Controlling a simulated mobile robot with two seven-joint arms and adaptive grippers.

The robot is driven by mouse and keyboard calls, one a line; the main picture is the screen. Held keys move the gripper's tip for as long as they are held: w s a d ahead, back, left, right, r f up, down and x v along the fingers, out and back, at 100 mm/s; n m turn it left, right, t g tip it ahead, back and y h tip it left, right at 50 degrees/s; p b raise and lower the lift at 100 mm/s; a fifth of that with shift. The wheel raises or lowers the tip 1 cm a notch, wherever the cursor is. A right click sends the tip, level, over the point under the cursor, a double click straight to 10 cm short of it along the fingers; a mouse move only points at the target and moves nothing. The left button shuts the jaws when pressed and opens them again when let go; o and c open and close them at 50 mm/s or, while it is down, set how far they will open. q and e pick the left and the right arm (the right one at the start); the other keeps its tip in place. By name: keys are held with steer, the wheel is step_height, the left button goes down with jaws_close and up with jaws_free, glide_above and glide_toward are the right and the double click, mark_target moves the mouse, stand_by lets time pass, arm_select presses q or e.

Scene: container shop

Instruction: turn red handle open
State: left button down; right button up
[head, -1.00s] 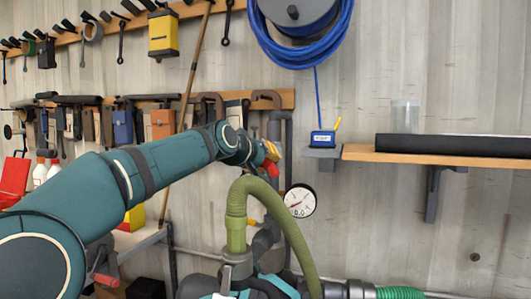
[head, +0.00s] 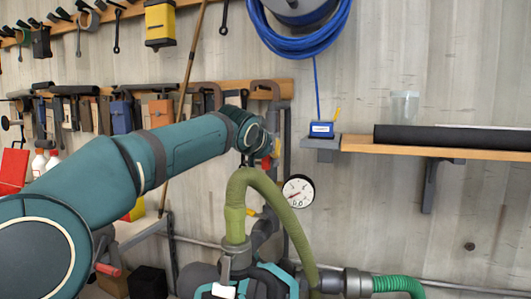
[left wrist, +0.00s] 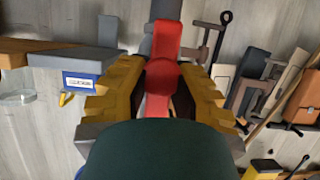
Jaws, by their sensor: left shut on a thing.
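The red handle (left wrist: 162,75) stands upright in the picture in the left wrist view, between the yellow fingers of my left gripper (left wrist: 158,88), which are shut on it. In the head view a small piece of the red handle (head: 267,162) shows just below my left wrist, beside the grey upright pipe. My left wrist hides most of the gripper and handle there. My right gripper is not in view.
A green hose (head: 240,200) arches just below my left wrist. A round gauge (head: 298,190) sits right of it. A wooden shelf (head: 450,150) with a black bar and clear cup is at right. Tools hang at left.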

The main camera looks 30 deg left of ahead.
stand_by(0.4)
arm_select(q)
steer(key=c, duration=0.8)
jaws_free()
steer(key=shift+w+f, duration=0.1)
steer(key=v, duration=1.2)
